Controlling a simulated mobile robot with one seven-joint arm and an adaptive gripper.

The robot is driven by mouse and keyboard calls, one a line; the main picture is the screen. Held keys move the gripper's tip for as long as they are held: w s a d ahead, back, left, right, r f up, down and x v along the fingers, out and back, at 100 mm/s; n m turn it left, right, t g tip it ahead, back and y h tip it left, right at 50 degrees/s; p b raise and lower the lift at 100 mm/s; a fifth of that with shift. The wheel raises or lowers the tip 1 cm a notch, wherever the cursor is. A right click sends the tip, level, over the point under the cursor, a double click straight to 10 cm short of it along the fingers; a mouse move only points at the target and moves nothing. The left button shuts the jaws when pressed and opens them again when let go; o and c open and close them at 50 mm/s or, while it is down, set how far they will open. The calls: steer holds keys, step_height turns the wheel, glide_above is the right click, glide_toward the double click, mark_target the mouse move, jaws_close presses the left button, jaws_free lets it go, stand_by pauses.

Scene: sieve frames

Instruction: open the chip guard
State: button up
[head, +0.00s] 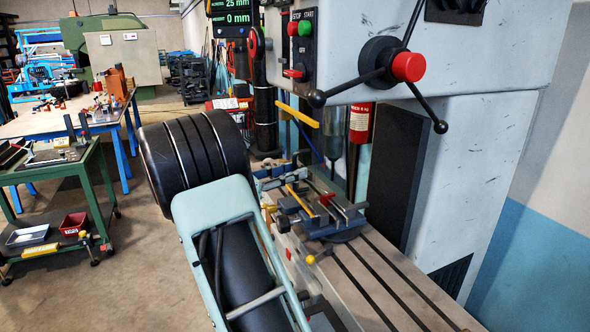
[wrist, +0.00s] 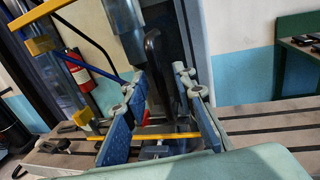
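The chip guard appears as a clear panel with yellow edging. In the head view its upper yellow bar (head: 297,114) is by the spindle, and a lower yellow bar (head: 299,198) is above the vise. In the wrist view, yellow edging (wrist: 36,13) is at upper left and a yellow bar (wrist: 160,136) crosses low between the fingers. My gripper (wrist: 160,78) has its blue fingers wide apart. A dark upright piece shows between them; I cannot tell whether it belongs to the guard.
The milling machine's vise (head: 325,210) stands on its slotted table (head: 385,275), close to my arm. A black lever with a red hub (head: 408,67) juts out above. A red extinguisher (wrist: 77,72) stands behind. A green cart (head: 60,185) is left; floor between is clear.

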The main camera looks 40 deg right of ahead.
steer(key=shift+d, duration=0.55)
jaws_close()
